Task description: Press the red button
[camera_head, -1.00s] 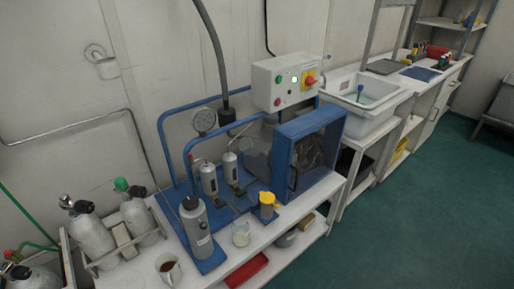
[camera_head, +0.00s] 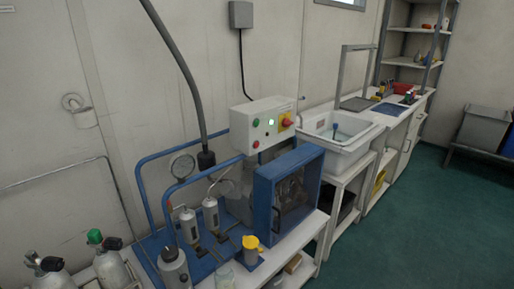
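The red button (camera_head: 256,144) is a small round button at the lower left of the front of a white control box (camera_head: 268,137). A green button (camera_head: 256,122) sits above it. A lit white lamp (camera_head: 271,121) is to the right of the green one. A red knob on a yellow plate (camera_head: 286,121) is at the right of the box front. Nothing covers the red button. My gripper is not in view.
The box stands above a blue-framed compressor with a blue fan guard (camera_head: 264,205) on a white bench. Silver cylinders (camera_head: 113,268) stand at the lower left. A white sink (camera_head: 340,136) is to the right. Green floor (camera_head: 400,240) is open at the lower right.

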